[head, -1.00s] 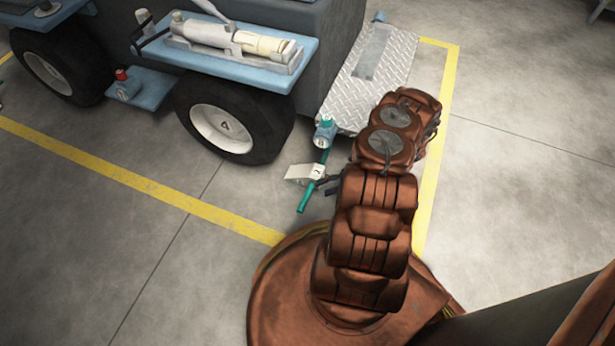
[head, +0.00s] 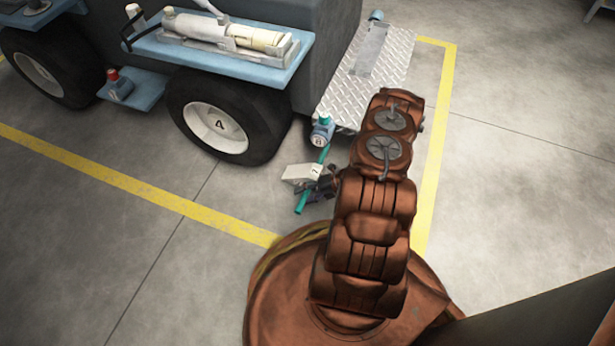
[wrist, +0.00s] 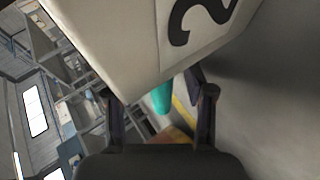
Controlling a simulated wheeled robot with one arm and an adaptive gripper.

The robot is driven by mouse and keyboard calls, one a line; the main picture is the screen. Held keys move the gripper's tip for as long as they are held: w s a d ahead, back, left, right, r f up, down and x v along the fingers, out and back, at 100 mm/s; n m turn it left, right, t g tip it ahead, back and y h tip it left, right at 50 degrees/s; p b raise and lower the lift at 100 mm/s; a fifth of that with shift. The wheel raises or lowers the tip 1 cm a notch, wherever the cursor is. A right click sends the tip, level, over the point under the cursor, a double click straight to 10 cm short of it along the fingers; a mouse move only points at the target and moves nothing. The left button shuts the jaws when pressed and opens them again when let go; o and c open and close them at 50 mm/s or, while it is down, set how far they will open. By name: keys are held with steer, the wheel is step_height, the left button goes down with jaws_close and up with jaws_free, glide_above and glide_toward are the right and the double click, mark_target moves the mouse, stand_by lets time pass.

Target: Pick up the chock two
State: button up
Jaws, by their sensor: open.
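Chock two is the off-white block (head: 302,173) with a dark numeral, low on the floor beside a teal bar (head: 302,203), left of my arm in the head view. In the wrist view chock two (wrist: 120,40) is very close and large, its black 2 at the top right. My gripper (wrist: 160,95) is open, its two dark fingers apart below the block's lower edge. In the head view my gripper (head: 323,188) is at the block's right and lower side, small and partly hidden. I cannot tell whether a finger touches the block.
A cart wheel (head: 222,120) stands behind and left of the block. A small blue canister (head: 321,130) and a diamond-plate step (head: 385,85) are behind it. Yellow floor lines (head: 170,200) run around the cart. The floor at left front is clear.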

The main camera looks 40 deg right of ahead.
jaws_close()
stand_by(0.3)
stand_by(0.3)
